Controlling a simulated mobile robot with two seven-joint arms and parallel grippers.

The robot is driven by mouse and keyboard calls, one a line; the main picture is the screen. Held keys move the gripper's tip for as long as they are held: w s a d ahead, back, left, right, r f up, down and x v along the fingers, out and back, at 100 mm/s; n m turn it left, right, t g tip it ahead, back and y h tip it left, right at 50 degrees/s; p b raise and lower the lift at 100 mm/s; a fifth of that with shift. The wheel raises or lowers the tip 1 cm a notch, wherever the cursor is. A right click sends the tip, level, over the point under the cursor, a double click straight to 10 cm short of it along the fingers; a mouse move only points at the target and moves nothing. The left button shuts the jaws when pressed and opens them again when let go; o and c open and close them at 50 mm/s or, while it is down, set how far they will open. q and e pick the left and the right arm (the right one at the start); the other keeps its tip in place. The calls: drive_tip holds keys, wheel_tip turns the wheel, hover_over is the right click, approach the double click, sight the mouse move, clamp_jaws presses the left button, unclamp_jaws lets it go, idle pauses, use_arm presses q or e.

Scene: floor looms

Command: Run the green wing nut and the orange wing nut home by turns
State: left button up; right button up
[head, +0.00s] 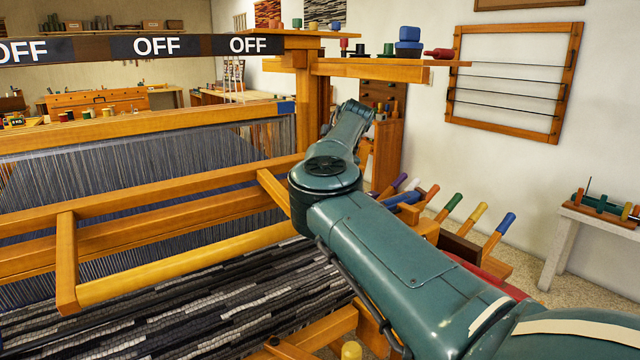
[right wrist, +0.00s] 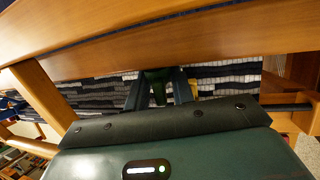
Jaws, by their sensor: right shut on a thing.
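In the right wrist view, my right gripper (right wrist: 158,88) reaches under a wooden beam of the loom. Its two dark fingers are shut on a green piece (right wrist: 157,75), which looks like the green wing nut. The fingers and the beam partly hide it. My left gripper is in neither view.
The loom's wooden beams (head: 190,262) cross the left of the head view above a grey and black striped weave (head: 210,310). Several coloured handles (head: 465,220) stick up right of my arm. A small yellow piece (right wrist: 193,87) shows beside the right finger.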

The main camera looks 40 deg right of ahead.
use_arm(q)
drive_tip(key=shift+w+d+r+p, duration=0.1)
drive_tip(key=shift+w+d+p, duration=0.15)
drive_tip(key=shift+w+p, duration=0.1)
use_arm(e)
drive_tip(key=shift+d+r+y, duration=0.1)
drive_tip(key=shift+y, duration=0.5)
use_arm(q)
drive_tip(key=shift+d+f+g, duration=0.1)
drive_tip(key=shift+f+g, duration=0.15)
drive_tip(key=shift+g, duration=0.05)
use_arm(e)
drive_tip(key=o, duration=0.7)
drive_tip(key=shift+c, duration=0.2)
use_arm(q)
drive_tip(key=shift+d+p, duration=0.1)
drive_tip(key=shift+p, duration=0.3)
use_arm(e)
drive_tip(key=v, duration=1.3)
drive_tip(key=shift+d, duration=0.2)
